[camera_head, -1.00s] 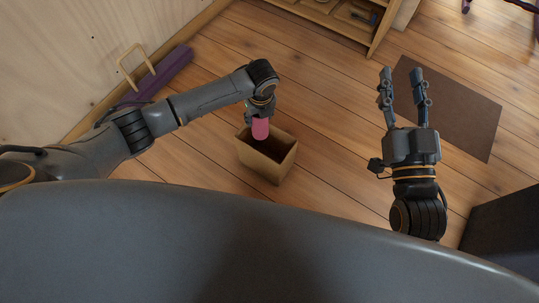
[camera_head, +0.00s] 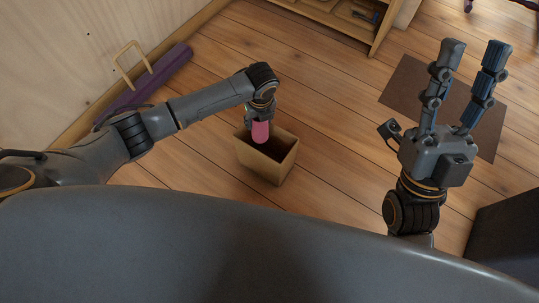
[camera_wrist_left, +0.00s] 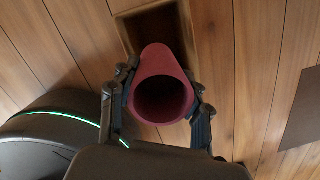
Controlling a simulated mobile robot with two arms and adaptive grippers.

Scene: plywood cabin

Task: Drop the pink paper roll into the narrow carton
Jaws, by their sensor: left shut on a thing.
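The pink paper roll (camera_head: 260,132) is held in my left gripper (camera_head: 260,120), which is shut on it. The roll hangs over the upper left part of the open carton (camera_head: 264,165) on the floor. In the left wrist view the roll (camera_wrist_left: 162,62) shows its hollow end towards the camera, with the left gripper's fingers (camera_wrist_left: 160,102) on both sides of it. The carton (camera_wrist_left: 190,42) shows behind the roll there, partly hidden by it. My right gripper (camera_head: 471,62) is open and empty, its two fingers apart and pointing up in the picture.
A dark brown mat (camera_head: 402,88) lies on the floor behind my right gripper. A wooden shelf (camera_head: 325,22) stands at the top. A dark box (camera_head: 505,240) is at the right. Floor around the carton is clear.

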